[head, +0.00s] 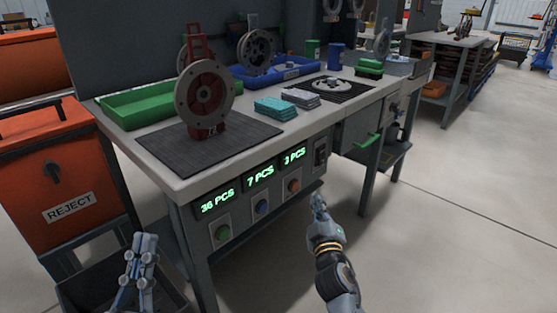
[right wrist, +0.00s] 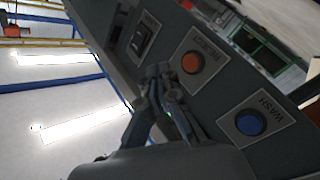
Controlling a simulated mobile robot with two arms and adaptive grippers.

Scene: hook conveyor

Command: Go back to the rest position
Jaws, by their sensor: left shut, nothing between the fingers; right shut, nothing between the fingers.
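My left gripper (head: 146,246) is shut and empty at the lower left of the head view, in front of the bench and clear of it. My right gripper (head: 318,197) is shut and empty in front of the bench's button panel, below and right of the orange button (head: 293,186). In the right wrist view my right gripper (right wrist: 162,72) shows its closed fingertips near the orange button (right wrist: 192,63), with the blue button (right wrist: 249,122) to the right. I cannot tell whether the fingertips touch the panel.
The workbench (head: 175,181) carries a dark red stand with a grey disc (head: 205,95), a green tray (head: 150,102) and a blue tray (head: 285,73). Its panel has green displays (head: 260,176). An orange reject bin (head: 58,185) stands left. The floor at right (head: 470,230) is clear.

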